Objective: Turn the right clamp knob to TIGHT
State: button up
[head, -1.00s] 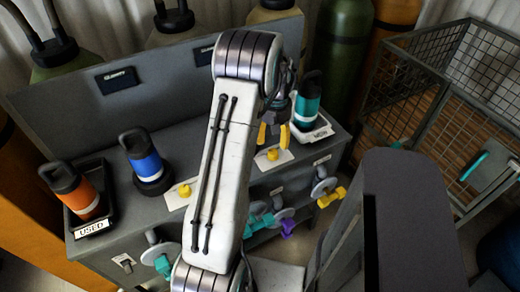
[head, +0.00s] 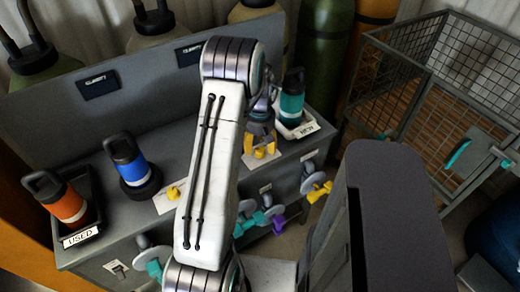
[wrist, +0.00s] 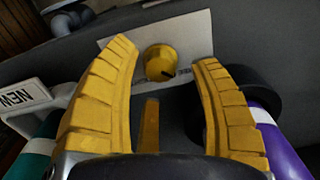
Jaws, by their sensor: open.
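The right clamp knob (wrist: 160,62) is a yellow round knob on a white plate (wrist: 192,42). A dark mark on it points to the lower right, toward small lettering that is partly hidden. My gripper (wrist: 165,56) is open, with one yellow finger on each side of the knob in the wrist view. I cannot tell whether the fingers touch it. In the head view my gripper (head: 262,140) is low over the right plate (head: 249,162), and its fingers largely hide the knob.
A teal bottle (head: 291,97) stands in the NEW tray (head: 308,128) beside my gripper. A purple bottle (wrist: 290,140) is close on the other side. The left knob (head: 173,193), a blue bottle (head: 127,160) and an orange bottle (head: 62,198) are further left.

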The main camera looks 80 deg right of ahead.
jog(key=shift+f, duration=1.2)
grip_shut()
